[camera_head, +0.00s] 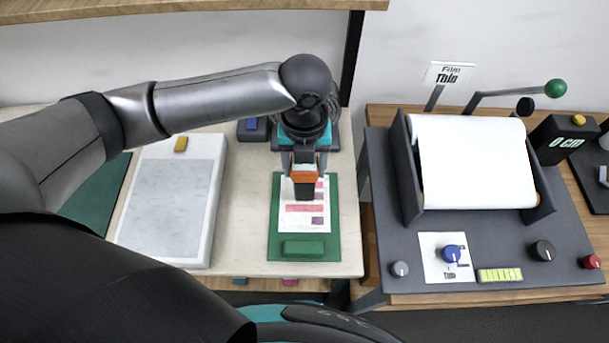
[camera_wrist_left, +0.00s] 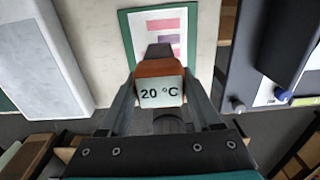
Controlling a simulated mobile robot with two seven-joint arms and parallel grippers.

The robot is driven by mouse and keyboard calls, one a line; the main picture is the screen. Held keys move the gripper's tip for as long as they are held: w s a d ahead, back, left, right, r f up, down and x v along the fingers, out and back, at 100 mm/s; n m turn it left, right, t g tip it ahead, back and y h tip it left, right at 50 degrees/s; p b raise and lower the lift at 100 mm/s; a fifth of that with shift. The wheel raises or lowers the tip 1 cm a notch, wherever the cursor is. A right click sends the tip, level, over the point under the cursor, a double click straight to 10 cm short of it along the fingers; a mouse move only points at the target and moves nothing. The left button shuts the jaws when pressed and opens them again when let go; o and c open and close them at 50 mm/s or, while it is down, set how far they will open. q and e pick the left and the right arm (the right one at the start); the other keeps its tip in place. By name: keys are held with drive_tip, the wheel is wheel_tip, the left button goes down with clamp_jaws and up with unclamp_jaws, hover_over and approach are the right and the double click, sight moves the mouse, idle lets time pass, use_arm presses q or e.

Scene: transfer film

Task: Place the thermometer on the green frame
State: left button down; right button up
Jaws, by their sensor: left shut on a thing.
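The thermometer (camera_head: 304,176) is an orange piece with a dark lower part. In the left wrist view the thermometer (camera_wrist_left: 160,90) shows a pale face reading "20 °C". My left gripper (camera_head: 303,164) is shut on it and holds it over the upper part of the green frame. My left gripper (camera_wrist_left: 160,105) has a finger on each side of the thermometer in the wrist view. The green frame (camera_head: 273,226) lies on the pale table, with a white printed sheet in it and a green block at its near end. I cannot tell whether the thermometer touches the frame. My right gripper is not in view.
A white tray with a grey panel (camera_head: 165,205) and a yellow piece stands left of the frame. A dark block with a blue top (camera_head: 252,128) sits behind. Right, across a gap, stands a dark machine with a white roll (camera_head: 475,160), knobs and a green-balled lever.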

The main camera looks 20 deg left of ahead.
use_arm(q)
drive_tip(key=shift+f, duration=2.1)
drive_tip(key=shift+f, duration=0.1)
drive_tip(key=shift+c, duration=0.4)
unclamp_jaws()
wheel_tip(320, 180, up, 12)
drive_tip(key=shift+r, duration=0.15)
